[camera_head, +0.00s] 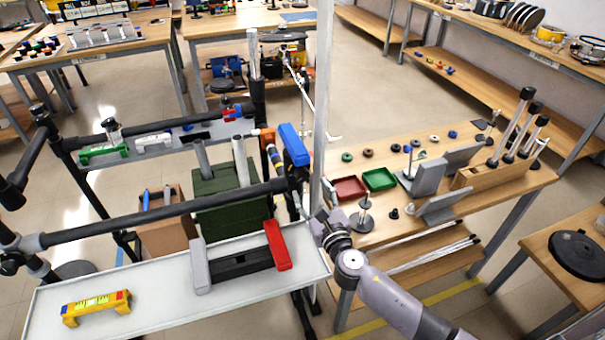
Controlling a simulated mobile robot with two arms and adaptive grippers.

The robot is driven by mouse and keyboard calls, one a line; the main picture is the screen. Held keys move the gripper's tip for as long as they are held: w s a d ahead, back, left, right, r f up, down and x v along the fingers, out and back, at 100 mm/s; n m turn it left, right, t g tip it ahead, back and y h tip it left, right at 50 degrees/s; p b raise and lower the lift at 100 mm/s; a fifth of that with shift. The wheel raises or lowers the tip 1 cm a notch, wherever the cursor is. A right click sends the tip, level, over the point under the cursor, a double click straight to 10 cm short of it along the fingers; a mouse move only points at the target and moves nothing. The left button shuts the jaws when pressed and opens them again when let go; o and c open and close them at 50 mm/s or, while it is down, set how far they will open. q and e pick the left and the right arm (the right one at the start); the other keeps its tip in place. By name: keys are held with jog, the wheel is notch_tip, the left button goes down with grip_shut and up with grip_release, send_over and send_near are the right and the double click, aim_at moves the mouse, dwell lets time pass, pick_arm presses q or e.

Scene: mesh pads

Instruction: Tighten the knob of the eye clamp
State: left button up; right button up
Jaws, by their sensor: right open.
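My right arm comes in from the bottom right. Its gripper (322,221) is open and small in view, beside the right end of the grey tray and close to the upright pole. A blue block-like part (294,145) sits at the right end of the black tube frame, above and left of this gripper. An orange part (267,136) is just left of it. I cannot tell for sure which fitting is the eye clamp, and I cannot make out its knob. The gripper holds nothing that I can see. My left gripper is not in view.
The grey tray (150,290) holds a yellow level (96,307) and a black, red and grey piece (238,262). A wooden table (400,232) at right bears red and green trays, discs and rods. A black tube (150,215) runs above the grey tray.

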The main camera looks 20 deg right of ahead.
aim_at(303, 177)
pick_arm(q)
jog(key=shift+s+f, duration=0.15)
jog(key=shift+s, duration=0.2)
pick_arm(e)
jog(key=w, duration=0.7)
jog(key=shift+w+a, duration=0.1)
jog(key=shift+w, duration=0.1)
jog(key=c, duration=1.2)
jog(key=shift+o, duration=0.2)
